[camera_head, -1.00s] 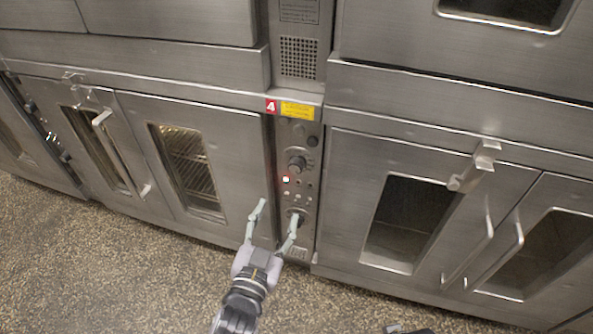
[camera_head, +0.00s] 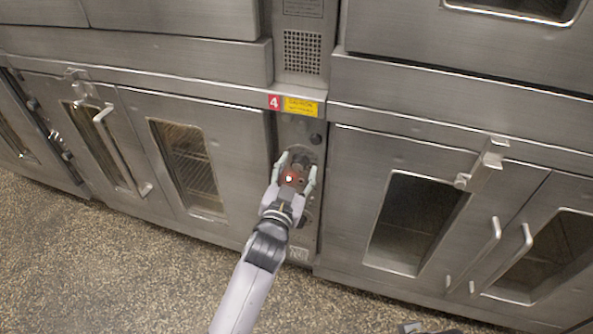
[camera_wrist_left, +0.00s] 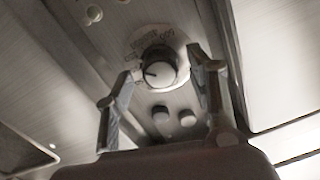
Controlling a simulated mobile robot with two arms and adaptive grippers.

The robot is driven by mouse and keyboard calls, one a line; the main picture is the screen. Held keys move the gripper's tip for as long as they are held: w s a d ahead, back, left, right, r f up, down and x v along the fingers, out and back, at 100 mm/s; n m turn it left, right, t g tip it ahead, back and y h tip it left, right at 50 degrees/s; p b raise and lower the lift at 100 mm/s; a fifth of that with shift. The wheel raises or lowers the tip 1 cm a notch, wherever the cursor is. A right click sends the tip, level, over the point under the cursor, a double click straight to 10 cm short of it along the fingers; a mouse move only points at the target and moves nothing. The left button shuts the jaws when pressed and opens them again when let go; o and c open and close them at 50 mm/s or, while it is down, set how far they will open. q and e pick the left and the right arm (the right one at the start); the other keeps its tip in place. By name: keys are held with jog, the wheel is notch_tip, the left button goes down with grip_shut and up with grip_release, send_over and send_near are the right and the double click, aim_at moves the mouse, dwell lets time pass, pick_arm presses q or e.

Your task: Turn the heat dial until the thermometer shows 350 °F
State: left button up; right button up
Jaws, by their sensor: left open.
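The heat dial, a round knob with a pale pointer line and a lettered scale, shows in the left wrist view (camera_wrist_left: 160,72). It sits on the narrow oven control panel (camera_head: 310,235). My left gripper (camera_head: 299,162) is open in front of the upper part of this panel. In the wrist view its fingers stand either side of the dial, with gaps on both sides; touch cannot be made out. The pointer line points left. The gripper and wrist hide much of the panel in the head view. I cannot make out a thermometer or reading.
Oven doors with windows flank the panel, left (camera_head: 190,165) and right (camera_head: 415,220). A door handle (camera_head: 490,255) sticks out at the right. A glowing red light (camera_head: 290,178) shows between the fingers. A small dark piece, unclear, touches the bottom edge. The speckled floor is clear.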

pick_arm(q)
jog(key=shift+c, duration=0.2)
jog(key=c, duration=1.1)
pick_arm(e)
jog(key=shift+w, duration=0.1)
pick_arm(q)
jog(key=m+p, duration=0.1)
jog(key=m, duration=0.2)
jog(key=shift+m+p, duration=0.5)
jog(key=shift+m, duration=1)
pick_arm(e)
notch_tip(320, 180, down, 7)
jog(key=shift+w, duration=0.35)
jog(key=shift+a+f, duration=0.1)
pick_arm(q)
jog(key=shift+f, duration=0.1)
jog(key=o, duration=1.1)
jog(key=shift+o, duration=0.2)
